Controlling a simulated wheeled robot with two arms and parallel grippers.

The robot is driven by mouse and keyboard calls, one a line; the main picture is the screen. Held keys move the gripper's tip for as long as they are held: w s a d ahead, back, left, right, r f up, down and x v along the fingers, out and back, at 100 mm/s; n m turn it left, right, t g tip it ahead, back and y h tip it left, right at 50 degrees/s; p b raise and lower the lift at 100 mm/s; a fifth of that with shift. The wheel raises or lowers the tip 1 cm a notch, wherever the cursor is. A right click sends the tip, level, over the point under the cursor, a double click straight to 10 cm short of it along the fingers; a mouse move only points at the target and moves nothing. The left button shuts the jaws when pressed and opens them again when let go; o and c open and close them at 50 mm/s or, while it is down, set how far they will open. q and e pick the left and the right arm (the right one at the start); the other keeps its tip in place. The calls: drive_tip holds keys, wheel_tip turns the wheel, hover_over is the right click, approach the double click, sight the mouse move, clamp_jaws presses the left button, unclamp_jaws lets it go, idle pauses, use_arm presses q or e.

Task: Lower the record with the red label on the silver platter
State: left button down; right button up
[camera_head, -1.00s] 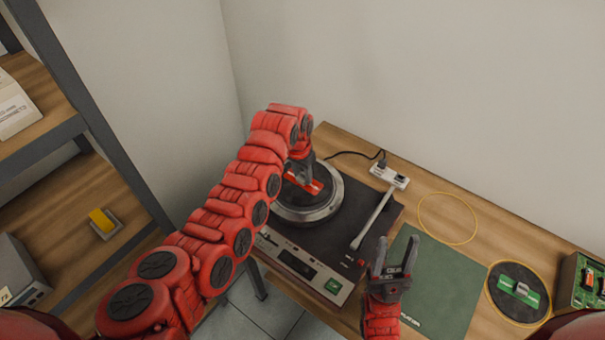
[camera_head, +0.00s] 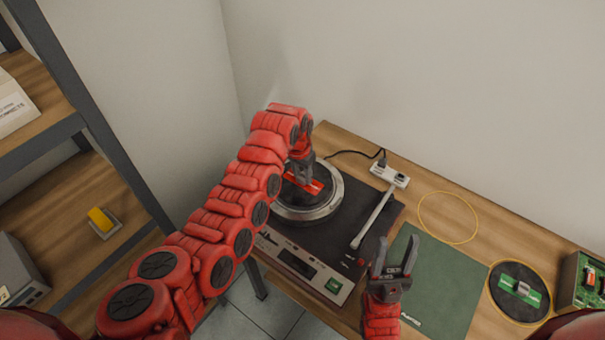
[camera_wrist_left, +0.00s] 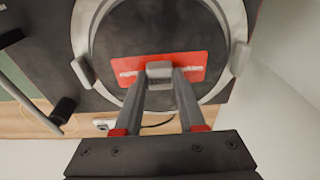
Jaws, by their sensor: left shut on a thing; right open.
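The black record with the red label (camera_head: 322,190) lies at the silver platter (camera_head: 334,208) of the turntable (camera_head: 300,262). The record also shows in the left wrist view (camera_wrist_left: 150,35), inside the platter's silver ring (camera_wrist_left: 82,35). My left gripper (camera_wrist_left: 160,72) is shut on the grey knob at the middle of the red label, above the record. The record looks level with the ring; I cannot tell whether it touches the platter. My left arm hides part of the record in the head view. My right gripper (camera_head: 391,262) is open and empty, in front of the turntable's right side.
The tonearm (camera_head: 373,217) stands right of the platter. A power strip (camera_head: 389,175) is behind it. A green mat (camera_head: 440,290), an empty yellow ring (camera_head: 447,217) and a green-labelled record (camera_head: 519,290) lie to the right. A shelf (camera_head: 90,130) stands at left.

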use_arm(q)
drive_tip(key=shift+f+b, duration=0.45)
drive_tip(key=shift+f, duration=0.25)
idle(0.6)
drive_tip(key=shift+c, duration=2.1)
unclamp_jaws()
